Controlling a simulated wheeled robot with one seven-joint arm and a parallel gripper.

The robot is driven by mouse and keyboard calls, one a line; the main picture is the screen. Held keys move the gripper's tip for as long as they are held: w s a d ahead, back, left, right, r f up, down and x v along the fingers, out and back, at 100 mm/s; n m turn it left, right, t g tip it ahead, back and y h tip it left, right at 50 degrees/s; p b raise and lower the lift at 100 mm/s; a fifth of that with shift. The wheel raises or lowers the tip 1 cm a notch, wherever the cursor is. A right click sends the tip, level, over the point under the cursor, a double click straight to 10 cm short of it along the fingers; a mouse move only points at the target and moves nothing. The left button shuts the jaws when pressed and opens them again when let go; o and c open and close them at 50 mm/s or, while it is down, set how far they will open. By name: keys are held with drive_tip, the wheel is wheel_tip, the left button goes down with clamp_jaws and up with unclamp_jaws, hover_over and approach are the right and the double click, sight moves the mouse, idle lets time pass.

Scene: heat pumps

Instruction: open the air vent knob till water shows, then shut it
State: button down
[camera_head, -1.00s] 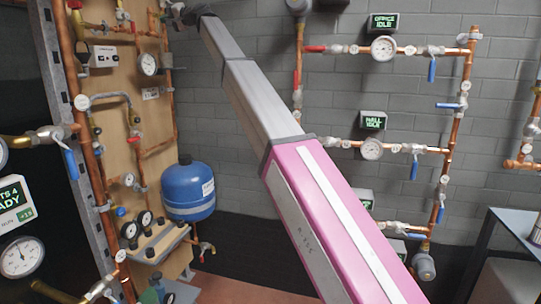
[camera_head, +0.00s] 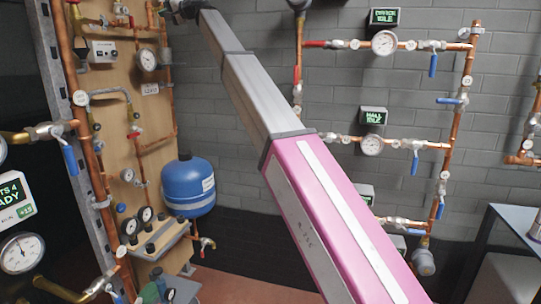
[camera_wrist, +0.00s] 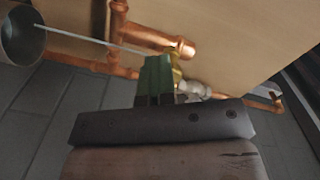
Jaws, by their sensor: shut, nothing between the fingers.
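In the wrist view, my gripper (camera_wrist: 156,72) shows as green fingers, shut and empty. A brass fitting (camera_wrist: 185,48) sits just beyond the fingertips, partly hidden by them; I cannot tell whether they touch it. The air vent knob cannot be made out clearly, and no water is visible. In the head view, the far end of my arm reaches the top of the wooden board (camera_head: 115,110); the fingertips there are too small or cut off to tell.
Copper pipes (camera_wrist: 155,35) run close around my gripper. A grey metal cup (camera_wrist: 20,38) with a thin rod is at the left. A blue tank (camera_head: 188,187) and a gauge (camera_head: 147,60) are by the board. Pipes with blue valve levers (camera_head: 433,65) line the grey wall.

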drive_tip(key=shift+a+r, duration=0.4)
drive_tip(key=shift+r, duration=0.25)
drive_tip(key=shift+a+r, duration=0.4)
drive_tip(key=shift+r, duration=0.35)
drive_tip(key=shift+s, duration=0.1)
drive_tip(key=shift+s+d+f, duration=0.4)
drive_tip(key=shift+s+f, duration=0.05)
drive_tip(key=shift+s, duration=0.3)
drive_tip(key=v, duration=0.5)
drive_tip(key=shift+d+f, duration=0.1)
drive_tip(key=shift+f, duration=0.15)
